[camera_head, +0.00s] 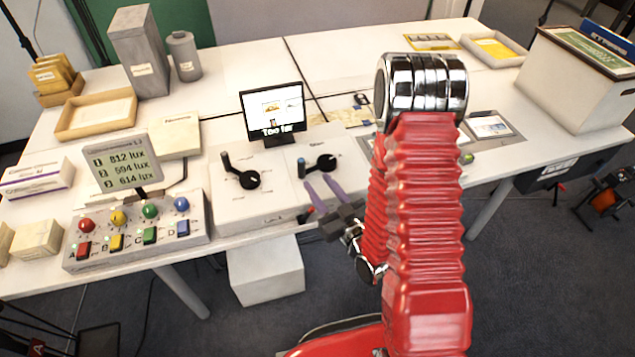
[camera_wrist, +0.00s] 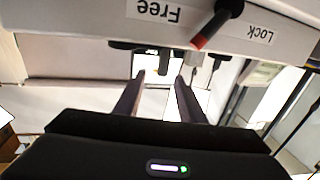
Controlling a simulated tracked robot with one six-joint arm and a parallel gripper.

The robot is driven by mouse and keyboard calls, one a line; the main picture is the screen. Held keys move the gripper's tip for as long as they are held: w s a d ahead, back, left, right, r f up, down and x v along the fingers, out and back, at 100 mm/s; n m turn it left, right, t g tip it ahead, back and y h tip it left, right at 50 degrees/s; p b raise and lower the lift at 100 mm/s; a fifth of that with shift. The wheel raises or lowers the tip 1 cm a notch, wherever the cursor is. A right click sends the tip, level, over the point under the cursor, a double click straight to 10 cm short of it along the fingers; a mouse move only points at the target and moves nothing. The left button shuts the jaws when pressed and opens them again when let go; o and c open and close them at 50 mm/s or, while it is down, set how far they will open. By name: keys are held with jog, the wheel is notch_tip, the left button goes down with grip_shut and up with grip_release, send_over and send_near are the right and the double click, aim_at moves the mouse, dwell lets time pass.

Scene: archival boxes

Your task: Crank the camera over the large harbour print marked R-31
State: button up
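A white console (camera_head: 262,200) on the table's near side carries two black hand cranks, a left one (camera_head: 240,174) and a right one (camera_head: 318,166) with a blue-grey handle. A small monitor (camera_head: 272,110) behind them shows a picture and words like "Too far". My gripper (camera_head: 316,180) is open, with two purple fingers apart and nothing between them, close to the right crank. In the wrist view the fingers (camera_wrist: 159,80) lie below a red-tipped lever (camera_wrist: 211,24) between upside-down "Free" and "Lock" labels. Flat prints (camera_head: 340,112) lie behind, partly hidden by my arm; no R-31 mark is readable.
A light panel (camera_head: 140,238) with coloured knobs and a lux display (camera_head: 124,160) stands at left. A white box (camera_head: 265,270) stands below the near edge.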

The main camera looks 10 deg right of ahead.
jog(key=shift+c, duration=0.2)
jog(key=shift+c, duration=0.8)
jog(key=shift+w+r, duration=0.2)
jog(key=shift+w, duration=0.2)
jog(key=shift+c, duration=1.4)
jog(key=shift+w+d+r+n+g+h, duration=0.15)
jog(key=shift+w+r+g+h, duration=0.1)
jog(key=shift+w+r+g, duration=0.2)
jog(key=shift+w+d+r+n+g+h, duration=0.15)
jog(key=shift+w+r+g+h, duration=0.15)
jog(key=shift+w, duration=0.25)
grip_shut()
jog(key=s+d+r+m+g+h, duration=0.2)
jog(key=d+r+g+h, duration=0.25)
jog(key=r, duration=0.55)
jog(key=s+a+r+m+g, duration=0.1)
jog(key=s+r, duration=0.4)
jog(key=s, duration=0.6)
jog(key=s+a+r+m+g, duration=0.1)
jog(key=s+r+g, duration=0.3)
jog(key=s, duration=0.8)
jog(key=shift+a+r+g, duration=0.3)
jog(key=shift+a+r, duration=0.15)
jog(key=shift+a, duration=0.2)
